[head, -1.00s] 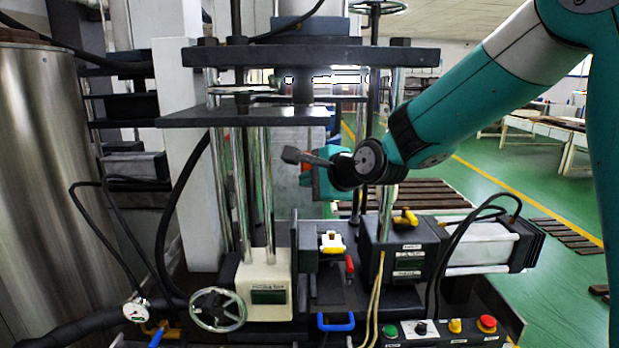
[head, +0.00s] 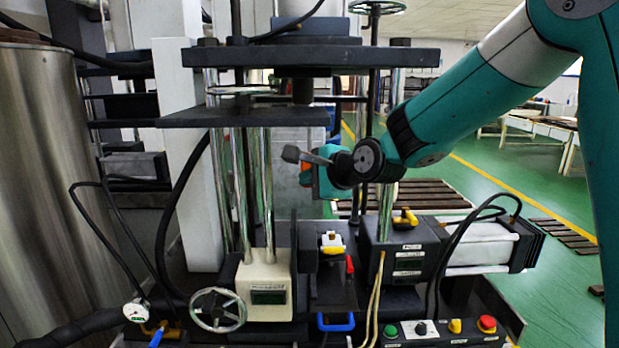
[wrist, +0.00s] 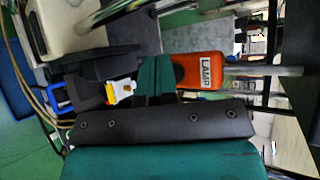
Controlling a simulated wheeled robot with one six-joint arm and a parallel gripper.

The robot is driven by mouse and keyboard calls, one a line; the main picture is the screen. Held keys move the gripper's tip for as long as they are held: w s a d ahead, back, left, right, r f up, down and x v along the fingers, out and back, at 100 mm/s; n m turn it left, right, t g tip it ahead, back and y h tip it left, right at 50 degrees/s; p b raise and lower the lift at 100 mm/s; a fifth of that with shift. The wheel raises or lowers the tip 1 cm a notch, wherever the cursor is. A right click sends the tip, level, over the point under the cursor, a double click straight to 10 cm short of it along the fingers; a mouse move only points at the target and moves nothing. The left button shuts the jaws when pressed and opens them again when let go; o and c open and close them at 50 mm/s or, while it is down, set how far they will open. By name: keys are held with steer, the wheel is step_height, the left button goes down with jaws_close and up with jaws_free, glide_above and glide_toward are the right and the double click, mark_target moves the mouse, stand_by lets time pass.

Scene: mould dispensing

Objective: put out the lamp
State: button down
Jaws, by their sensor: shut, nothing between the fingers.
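The orange box marked LAMP (wrist: 200,70) is just right of my fingers in the wrist view. In the head view a small orange part (head: 305,172) shows at the left edge of my gripper (head: 325,178), which covers most of what is behind it. My gripper (wrist: 155,68) is shut and empty, its green fingers together beside the box. I cannot tell whether they touch it. No lamp light can be made out for certain.
The press's dark plate (head: 245,117) and steel columns stand left of my gripper. Below are a cream block (head: 265,285), a handwheel (head: 217,309) and a button panel (head: 440,330).

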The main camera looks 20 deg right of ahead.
steer(key=shift+s, duration=0.1)
stand_by(0.3)
steer(key=shift+s+a, duration=0.15)
steer(key=shift+s, duration=0.15)
steer(key=s+a, duration=0.1)
steer(key=s, duration=0.4)
steer(key=shift+s+a+b, duration=0.4)
steer(key=shift+b, duration=0.05)
steer(key=s+a+f+n+g+b, duration=0.1)
steer(key=s+f+n+g+b, duration=0.1)
steer(key=s+n, duration=0.5)
steer(key=s+a+f+n+g+b, duration=0.1)
steer(key=s+f+n+g, duration=0.4)
steer(key=s+n, duration=0.3)
steer(key=s+a+f+n+g+b, duration=0.1)
steer(key=s+f+n+g, duration=0.3)
steer(key=s+n, duration=0.4)
steer(key=s+b, duration=0.1)
steer(key=s, duration=0.2)
steer(key=shift+s+a+b, duration=0.25)
steer(key=shift+a+b, duration=0.05)
steer(key=shift+a, duration=0.1)
